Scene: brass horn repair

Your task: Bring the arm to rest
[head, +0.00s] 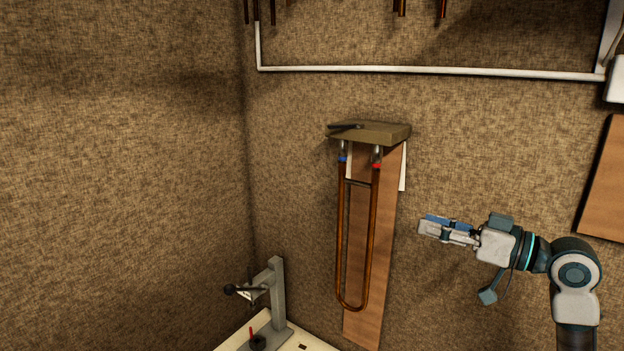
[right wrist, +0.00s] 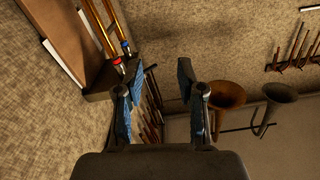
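My right gripper (head: 432,225) is held in the air at the right of the head view, pointing left. In the right wrist view its two blue-padded fingers (right wrist: 157,75) stand apart with nothing between them, so it is open and empty. My right arm (head: 572,275) comes up from the lower right, bent at a joint. A U-shaped brass slide (head: 372,240) with a blue and a red band hangs from a wall bracket (head: 385,133), left of the gripper in the picture and apart from it. My left gripper is not in view.
A grey stand with a black-knobbed lever (head: 277,290) stands on a pale bench top (head: 305,340) at lower left. A white rail (head: 430,70) runs along the wall above. In the right wrist view, brass horn bells (right wrist: 226,95) and hanging tools (right wrist: 298,50) show.

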